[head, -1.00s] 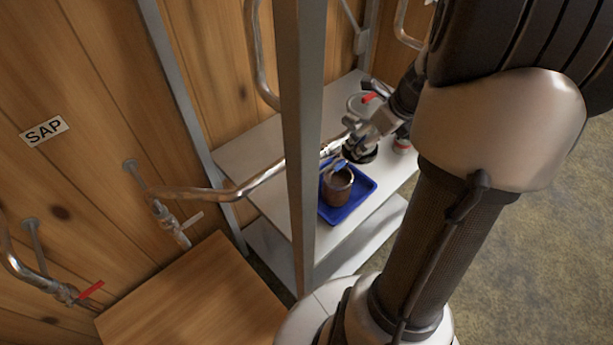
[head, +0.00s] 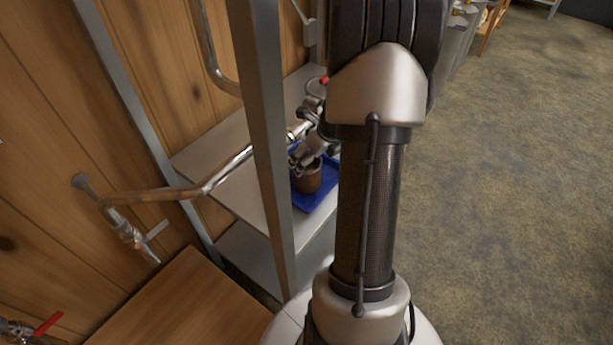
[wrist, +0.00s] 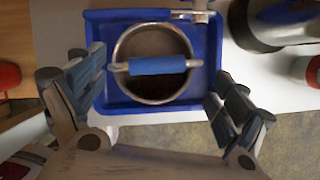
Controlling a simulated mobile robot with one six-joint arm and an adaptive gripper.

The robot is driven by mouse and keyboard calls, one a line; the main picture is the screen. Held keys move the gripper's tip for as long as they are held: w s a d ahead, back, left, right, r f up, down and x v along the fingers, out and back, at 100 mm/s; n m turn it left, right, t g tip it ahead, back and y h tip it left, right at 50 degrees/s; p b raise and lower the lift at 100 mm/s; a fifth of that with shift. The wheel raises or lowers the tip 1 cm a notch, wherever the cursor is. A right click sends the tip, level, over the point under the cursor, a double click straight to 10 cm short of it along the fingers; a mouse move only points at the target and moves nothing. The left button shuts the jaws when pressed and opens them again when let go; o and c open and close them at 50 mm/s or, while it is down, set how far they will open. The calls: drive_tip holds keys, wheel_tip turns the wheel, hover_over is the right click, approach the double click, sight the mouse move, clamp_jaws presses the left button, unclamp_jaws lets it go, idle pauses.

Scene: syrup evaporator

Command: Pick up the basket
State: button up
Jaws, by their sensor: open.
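The basket (head: 309,182) is a small brown round container on a blue tray (head: 319,197) on the metal shelf in the head view. In the wrist view the basket (wrist: 181,86) shows from above, with a metal rim and a blue grip on the bar across its top. It sits on the blue tray (wrist: 118,107). My gripper (wrist: 158,92) is open, with one finger on each side of the basket and apart from it. In the head view my gripper (head: 300,160) is just above the basket, partly hidden by my arm.
A metal post (head: 262,130) stands in front of the shelf (head: 240,190). A pipe with a valve (head: 130,235) juts from the wooden wall at left. In the wrist view a dark round object (wrist: 285,25) and a red-and-white item (wrist: 308,70) lie to the right.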

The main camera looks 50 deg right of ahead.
sight(310, 181)
drive_tip(key=b+x, duration=0.1)
drive_tip(key=x, duration=0.1)
drive_tip(key=a+b+x, duration=0.1)
drive_tip(key=b+x, duration=0.1)
drive_tip(key=shift+w+f, duration=0.1)
drive_tip(key=shift+f, duration=0.3)
drive_tip(key=shift+w+d+f, duration=0.15)
drive_tip(key=shift+w+f, duration=0.05)
drive_tip(key=shift+f, duration=0.1)
drive_tip(key=shift+r, duration=0.1)
drive_tip(key=shift+c, duration=0.4)
drive_tip(key=shift+s, duration=0.1)
drive_tip(key=c, duration=1.1)
